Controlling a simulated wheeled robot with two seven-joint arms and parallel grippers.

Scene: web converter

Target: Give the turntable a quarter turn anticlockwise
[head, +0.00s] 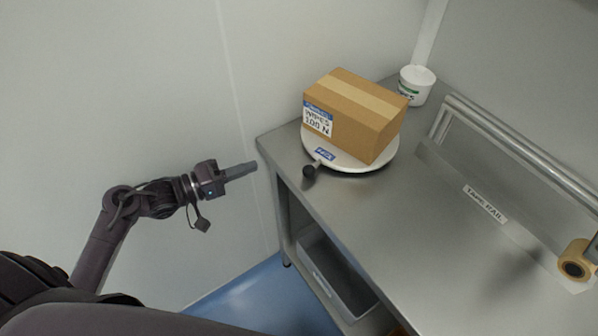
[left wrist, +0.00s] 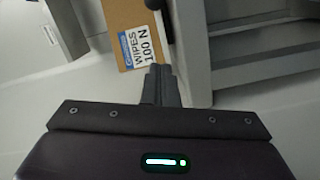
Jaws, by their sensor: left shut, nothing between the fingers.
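The white round turntable (head: 347,161) sits on the steel table near its far left corner. A cardboard box (head: 355,112) labelled "WIPES 100 N" rests on it; the box also shows in the left wrist view (left wrist: 133,15). A black knob (head: 310,171) sticks out from the turntable's front left rim, beside a blue label. My left gripper (head: 254,166) is shut and empty, off the table's left edge and left of the knob, apart from it. Its closed fingers also show in the left wrist view (left wrist: 160,70). My right gripper is not in view.
A white wipes tub (head: 416,84) stands behind the box. A metal tape rail (head: 520,145) with a tape roll (head: 577,262) runs along the right. A grey bin (head: 333,272) sits on the shelf below. The front tabletop (head: 400,220) is clear.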

